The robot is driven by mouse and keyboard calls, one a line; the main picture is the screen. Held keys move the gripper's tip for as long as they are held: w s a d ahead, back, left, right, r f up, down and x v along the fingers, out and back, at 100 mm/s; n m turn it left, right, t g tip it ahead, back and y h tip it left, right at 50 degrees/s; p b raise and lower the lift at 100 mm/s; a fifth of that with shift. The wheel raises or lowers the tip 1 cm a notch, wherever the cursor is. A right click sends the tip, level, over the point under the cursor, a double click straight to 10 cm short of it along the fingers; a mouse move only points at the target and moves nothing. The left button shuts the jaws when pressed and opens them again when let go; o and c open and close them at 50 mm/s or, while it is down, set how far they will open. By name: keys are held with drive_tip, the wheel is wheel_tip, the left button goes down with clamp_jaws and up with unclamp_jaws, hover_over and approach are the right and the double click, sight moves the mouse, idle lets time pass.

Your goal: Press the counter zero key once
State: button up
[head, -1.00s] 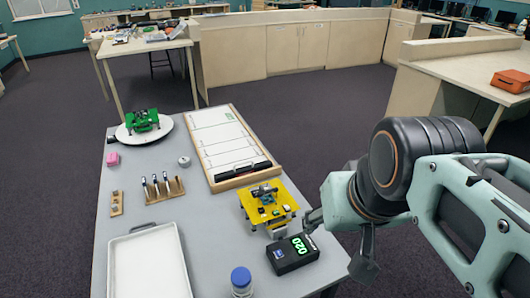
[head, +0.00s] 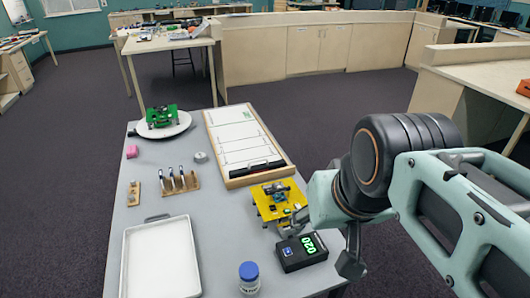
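The counter (head: 313,261) is a black box at the front right of the grey table, with green lit digits that read 020. A small blue key (head: 287,251) shows on its top, left of the digits; I cannot read its marking. My gripper (head: 318,250) reaches in from the right, with its fingers spread apart and nothing seen between them. One finger is by the counter's back edge, near the yellow rig; the other is by its right side. I cannot tell the height above the counter or whether anything touches.
A yellow rig (head: 266,205) stands just behind the counter. A blue-capped bottle (head: 249,283) stands to its front left. A white tray (head: 127,258), a tool rack (head: 182,187), a framed board (head: 212,140) and a green rig (head: 160,116) on a round plate occupy the table.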

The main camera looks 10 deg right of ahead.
drive_tip(key=shift+a, duration=0.15)
drive_tip(key=shift+c, duration=0.9)
clamp_jaws()
idle(0.5)
